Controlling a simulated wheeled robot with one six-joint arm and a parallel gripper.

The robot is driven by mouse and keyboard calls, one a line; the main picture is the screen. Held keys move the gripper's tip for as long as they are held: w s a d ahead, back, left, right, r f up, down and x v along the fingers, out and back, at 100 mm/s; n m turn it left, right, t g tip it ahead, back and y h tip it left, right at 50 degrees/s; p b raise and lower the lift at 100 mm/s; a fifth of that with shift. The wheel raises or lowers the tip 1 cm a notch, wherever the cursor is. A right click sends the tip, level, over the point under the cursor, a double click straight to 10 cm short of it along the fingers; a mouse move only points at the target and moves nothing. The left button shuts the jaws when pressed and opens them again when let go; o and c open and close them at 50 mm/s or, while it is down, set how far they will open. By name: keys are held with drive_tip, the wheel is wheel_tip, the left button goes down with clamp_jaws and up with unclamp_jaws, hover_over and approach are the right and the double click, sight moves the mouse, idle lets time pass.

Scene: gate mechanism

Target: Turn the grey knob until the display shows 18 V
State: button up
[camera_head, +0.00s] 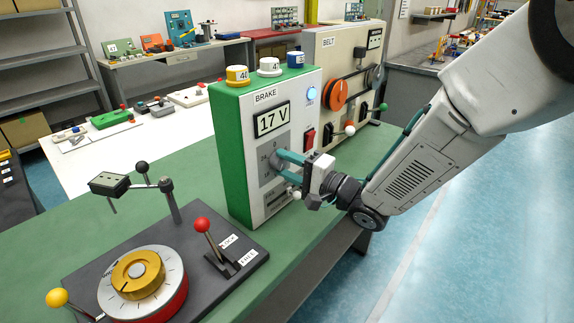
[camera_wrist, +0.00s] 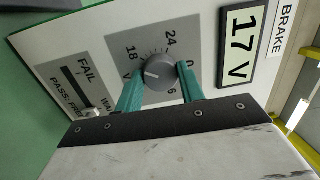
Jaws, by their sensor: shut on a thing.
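The grey knob (camera_wrist: 160,72) sits on the front of the green and white BRAKE box (camera_head: 236,165), within a scale marked in numbers. My gripper (camera_wrist: 161,77) has its two teal fingers on either side of the knob and is shut on it. In the head view my gripper (camera_head: 284,166) reaches the box from the right and mostly hides the knob. The display (camera_head: 272,120) above the knob reads 17 V; it also reads 17 V in the wrist view (camera_wrist: 241,47). A pale line on the knob points roughly toward the 18 side of the scale.
A red rocker switch (camera_head: 310,136) and a lit blue button (camera_head: 311,95) are beside the display. Below the knob is a FAIL/PASS slot (camera_wrist: 76,90). A BELT box (camera_head: 325,60) stands behind. A dial stand with red lever (camera_head: 202,225) is in front.

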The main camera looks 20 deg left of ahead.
drive_tip(key=shift+m, duration=1.2)
drive_tip(key=o, duration=1)
drive_tip(key=shift+c, duration=0.2)
drive_tip(key=v, duration=0.7)
drive_tip(key=shift+d+f, duration=0.15)
drive_tip(key=shift+d, duration=0.25)
drive_tip(key=shift+s, duration=0.15)
